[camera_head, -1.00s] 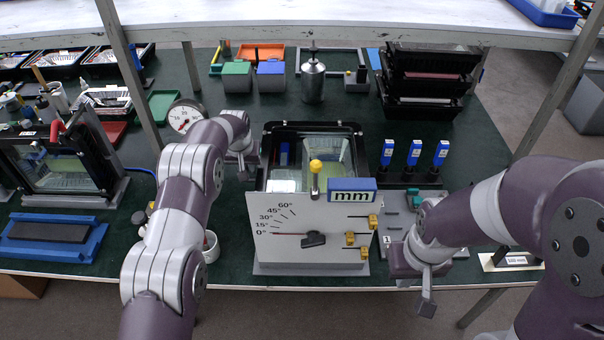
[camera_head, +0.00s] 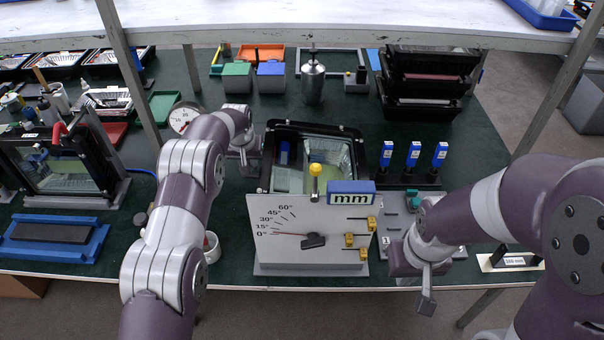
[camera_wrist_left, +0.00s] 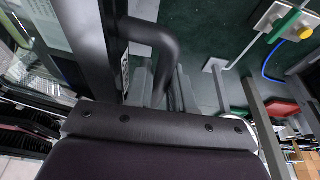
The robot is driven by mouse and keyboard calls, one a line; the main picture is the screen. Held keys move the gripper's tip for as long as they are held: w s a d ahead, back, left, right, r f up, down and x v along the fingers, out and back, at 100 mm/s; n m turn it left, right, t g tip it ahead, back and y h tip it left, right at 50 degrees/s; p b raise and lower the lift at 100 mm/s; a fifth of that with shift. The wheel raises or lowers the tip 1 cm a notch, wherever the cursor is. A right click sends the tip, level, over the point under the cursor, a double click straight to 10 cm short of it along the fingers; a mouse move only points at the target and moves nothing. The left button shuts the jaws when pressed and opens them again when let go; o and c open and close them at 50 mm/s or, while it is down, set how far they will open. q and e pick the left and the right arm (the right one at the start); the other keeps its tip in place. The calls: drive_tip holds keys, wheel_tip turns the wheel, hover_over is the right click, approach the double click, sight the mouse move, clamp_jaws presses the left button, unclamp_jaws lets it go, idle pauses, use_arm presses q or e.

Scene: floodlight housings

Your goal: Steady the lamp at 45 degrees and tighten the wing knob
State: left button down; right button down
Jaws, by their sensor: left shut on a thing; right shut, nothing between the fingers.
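The lamp (camera_head: 359,150), a black-framed housing with a glass front, sits tilted behind a white angle plate (camera_head: 285,255). The plate carries marks from 0° to 60°, and a thin red pointer (camera_head: 286,234) lies close to 0°. A dark wing knob (camera_head: 313,240) sits at the pointer's right end. My left gripper (camera_head: 254,158) is at the lamp's left side, shut on the lamp; its fingers are largely hidden. In the left wrist view a black bent bar (camera_wrist_left: 152,35) rises beside the frame. My right gripper (camera_head: 427,300) is shut and empty, right of the plate, apart from the knob.
Another framed lamp (camera_head: 65,165) stands at left.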

use_arm(q)
drive_tip(key=shift+r, duration=0.1)
drive_tip(key=shift+d+r+p, duration=0.25)
drive_tip(key=shift+r+p, duration=0.1)
drive_tip(key=shift+r, duration=0.25)
drive_tip(key=shift+d+r+p, duration=0.25)
drive_tip(key=shift+r+p, duration=0.05)
drive_tip(key=shift+r, duration=0.25)
drive_tip(key=shift+d+r+p, duration=0.35)
drive_tip(key=shift+r, duration=0.25)
drive_tip(key=shift+d+r+p, duration=0.3)
drive_tip(key=shift+r, duration=0.25)
